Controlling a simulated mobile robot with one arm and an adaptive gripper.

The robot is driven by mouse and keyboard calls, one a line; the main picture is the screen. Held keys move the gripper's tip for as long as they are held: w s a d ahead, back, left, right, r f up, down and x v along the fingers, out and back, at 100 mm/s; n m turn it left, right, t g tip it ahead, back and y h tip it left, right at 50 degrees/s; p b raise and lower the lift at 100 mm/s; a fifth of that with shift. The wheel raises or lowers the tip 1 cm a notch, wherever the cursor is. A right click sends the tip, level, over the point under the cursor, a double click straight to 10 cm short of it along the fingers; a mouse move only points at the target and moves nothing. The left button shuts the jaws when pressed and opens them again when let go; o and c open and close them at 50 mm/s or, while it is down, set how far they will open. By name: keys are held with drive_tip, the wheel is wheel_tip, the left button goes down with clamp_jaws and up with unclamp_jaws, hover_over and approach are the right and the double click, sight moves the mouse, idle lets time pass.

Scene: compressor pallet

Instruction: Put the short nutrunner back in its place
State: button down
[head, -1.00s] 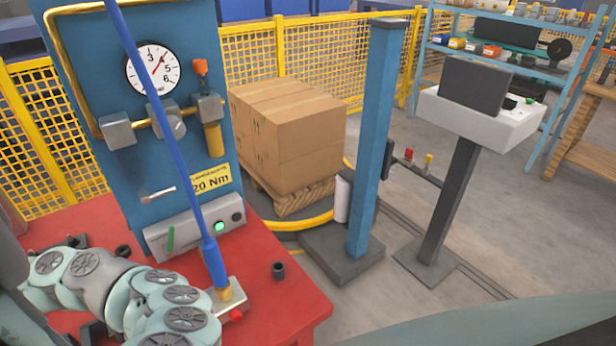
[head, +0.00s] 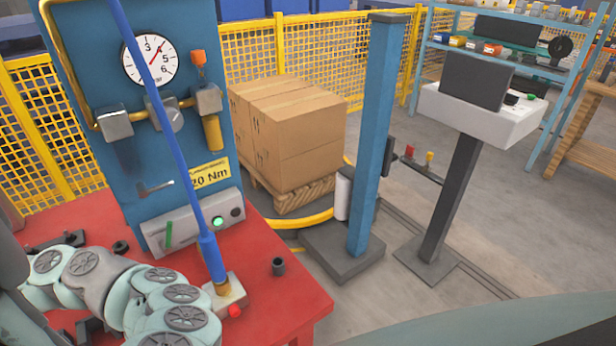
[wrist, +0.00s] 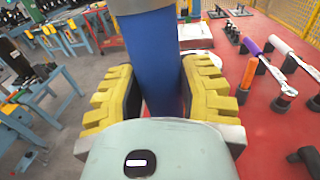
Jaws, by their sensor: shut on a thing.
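In the wrist view my gripper (wrist: 163,98) has its yellow-padded fingers closed on both sides of a thick blue cylindrical body, which I take to be the short nutrunner (wrist: 152,60). Its lower end is hidden behind my gripper's housing, and its upper end runs out of the picture. In the head view my gripper and the held tool are not clearly visible. Which holder belongs to the short nutrunner cannot be told.
On the red table (head: 285,305) a blue hose ends in a brass-tipped plug on a metal block (head: 230,292). A small black socket (head: 278,266) stands nearby.

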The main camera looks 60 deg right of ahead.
drive_tip(key=shift+f+b, duration=0.8)
drive_tip(key=shift+b, duration=0.2)
drive_tip(key=c, duration=0.7)
unclamp_jaws()
drive_tip(key=shift+w, duration=0.1)
drive_tip(key=shift+c, duration=0.2)
drive_tip(key=shift+o, duration=0.9)
drive_tip(key=shift+f, duration=0.1)
drive_tip(key=shift+d, duration=0.15)
drive_tip(key=v, duration=1.1)
drive_tip(key=shift+d, duration=0.4)
drive_tip(key=shift+s, duration=0.2)
